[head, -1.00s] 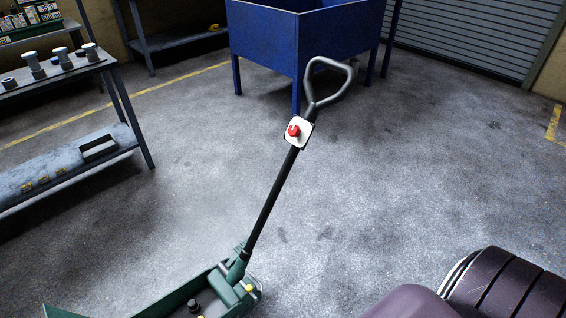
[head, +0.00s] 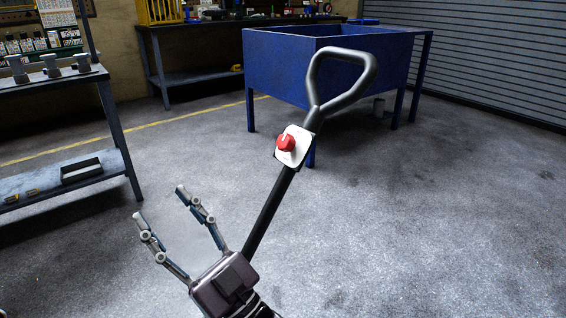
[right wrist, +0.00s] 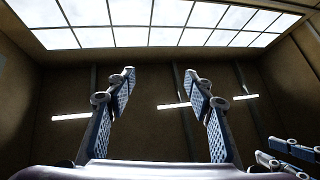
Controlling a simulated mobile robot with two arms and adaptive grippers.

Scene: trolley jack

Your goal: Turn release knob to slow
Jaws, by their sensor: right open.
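The red release knob (head: 286,143) sits on a white plate (head: 299,150) on the trolley jack's black handle shaft (head: 269,212). The shaft leans up to the right and ends in a grey loop grip (head: 370,72). My right gripper (head: 159,203) is open and empty, left of the shaft and below the knob, its fingers pointing up and left. In the right wrist view its two fingers (right wrist: 158,85) stand apart with nothing between them. Part of another gripper, seemingly my left (right wrist: 287,158), shows at the lower right edge there. The jack's body is not in view.
A blue bin on legs (head: 275,70) stands behind the handle. A grey shelf unit (head: 110,118) with metal parts is at the left, and a workbench (head: 215,27) is at the back. The floor right of the handle is clear.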

